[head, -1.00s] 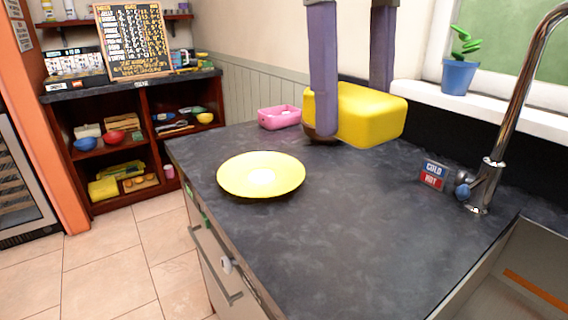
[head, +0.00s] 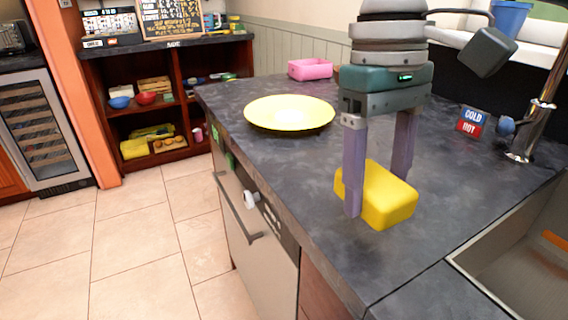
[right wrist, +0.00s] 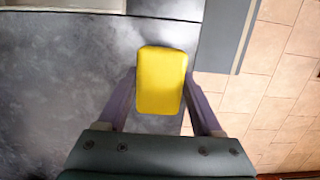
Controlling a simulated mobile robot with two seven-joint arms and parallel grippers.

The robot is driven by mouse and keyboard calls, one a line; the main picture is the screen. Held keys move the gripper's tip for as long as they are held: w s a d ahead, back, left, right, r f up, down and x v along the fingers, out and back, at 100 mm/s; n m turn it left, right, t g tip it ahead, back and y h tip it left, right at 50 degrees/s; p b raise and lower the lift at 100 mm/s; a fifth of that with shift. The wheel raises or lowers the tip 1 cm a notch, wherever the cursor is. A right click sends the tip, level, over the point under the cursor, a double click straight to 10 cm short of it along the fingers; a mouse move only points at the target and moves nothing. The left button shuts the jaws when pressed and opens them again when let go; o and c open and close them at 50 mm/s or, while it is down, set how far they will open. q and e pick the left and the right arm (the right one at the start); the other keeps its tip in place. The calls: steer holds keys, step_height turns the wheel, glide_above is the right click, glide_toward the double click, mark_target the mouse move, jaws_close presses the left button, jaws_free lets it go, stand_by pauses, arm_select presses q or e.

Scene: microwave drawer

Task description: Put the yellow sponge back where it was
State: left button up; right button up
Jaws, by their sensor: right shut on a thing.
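The yellow sponge (head: 385,201) is held between the purple fingers of my right gripper (head: 377,195), low over the dark counter (head: 300,165) near its front edge. I cannot tell whether it touches the counter. In the right wrist view the sponge (right wrist: 160,78) sits between the fingertips (right wrist: 160,90), with the counter edge beneath it. My left gripper is not in view.
A yellow plate (head: 289,113) lies farther back on the counter, and a pink container (head: 310,68) stands behind it. The sink (head: 525,235), tap (head: 530,135) and cold/hot sign (head: 471,122) are at right. The counter around the sponge is clear.

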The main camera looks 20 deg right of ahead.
mark_target(364, 235)
step_height(364, 235, down, 5)
steer(key=shift+r+b, duration=0.2)
steer(key=shift+b, duration=0.15)
steer(key=o, duration=1.2)
steer(key=shift+f, duration=0.1)
steer(key=r, duration=0.4)
steer(key=w+r+p, duration=0.1)
steer(key=r, duration=0.7)
steer(key=shift+w+r, duration=0.1)
steer(key=shift+w, duration=0.2)
